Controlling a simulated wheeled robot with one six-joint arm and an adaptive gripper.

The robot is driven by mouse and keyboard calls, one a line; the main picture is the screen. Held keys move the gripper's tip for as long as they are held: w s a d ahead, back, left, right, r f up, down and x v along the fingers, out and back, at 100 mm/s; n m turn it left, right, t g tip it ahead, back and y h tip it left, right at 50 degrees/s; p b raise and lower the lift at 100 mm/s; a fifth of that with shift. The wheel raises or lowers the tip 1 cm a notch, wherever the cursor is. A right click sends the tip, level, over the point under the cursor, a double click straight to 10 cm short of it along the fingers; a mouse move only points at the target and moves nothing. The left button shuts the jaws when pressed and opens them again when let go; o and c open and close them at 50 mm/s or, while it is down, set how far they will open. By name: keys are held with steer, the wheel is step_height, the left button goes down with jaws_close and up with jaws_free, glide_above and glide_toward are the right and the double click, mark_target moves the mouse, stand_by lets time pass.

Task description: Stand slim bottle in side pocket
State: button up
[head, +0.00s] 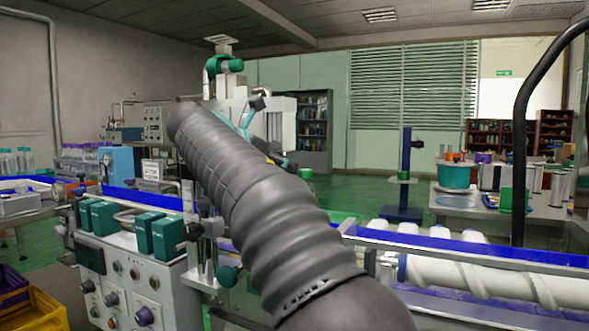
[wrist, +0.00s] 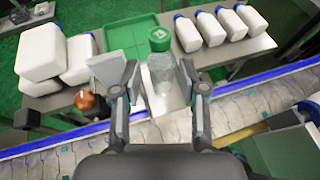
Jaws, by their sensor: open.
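A clear bottle with a green cap (wrist: 160,62) stands upright in the wrist view, between the two fingers of my gripper (wrist: 158,86). The fingers are apart, with one on each side of the bottle; I cannot tell whether either touches it. I cannot tell for certain that this is the slim bottle. No side pocket can be clearly made out. In the head view my ribbed dark arm covers the middle, and I cannot make out the gripper there.
A green tray (wrist: 130,36) lies behind the bottle. A blue-edged conveyor (wrist: 250,122) runs across in front. A control cabinet (head: 130,275) stands at left.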

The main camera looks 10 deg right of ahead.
steer(key=shift+v, duration=1.55)
